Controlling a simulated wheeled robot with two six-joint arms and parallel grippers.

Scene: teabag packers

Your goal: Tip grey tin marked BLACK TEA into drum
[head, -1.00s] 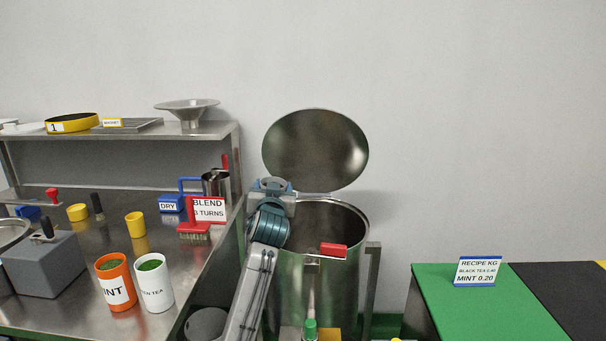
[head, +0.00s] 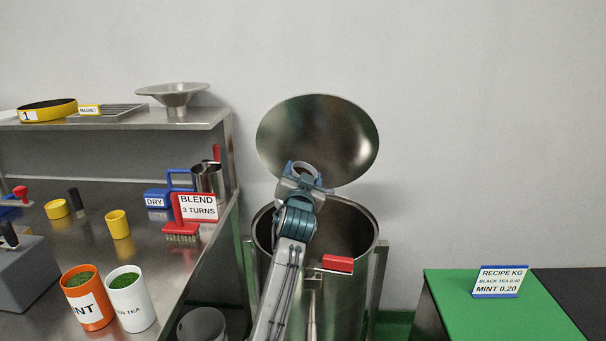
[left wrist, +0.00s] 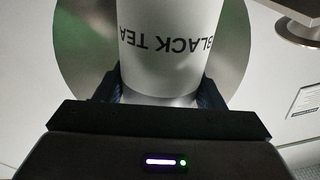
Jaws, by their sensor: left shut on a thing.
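The tin marked BLACK TEA (left wrist: 170,45) fills the top middle of the left wrist view, pale grey with dark lettering that reads upside down. My left gripper (head: 303,180) is shut on it, with a dark finger on each side. In the head view the gripper is over the drum's mouth, in front of the raised lid; the tin is mostly hidden there, and its contents and exact tilt cannot be told. The drum (head: 345,285) is shiny metal and open, its round lid (head: 335,130) standing up behind. My right gripper is not in view.
At left, a steel bench holds an orange MINT tub (head: 88,312), a white tub marked TEA (head: 130,310) and a red BLEND sign (head: 198,207). A green table (head: 455,310) with a recipe card stands at right.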

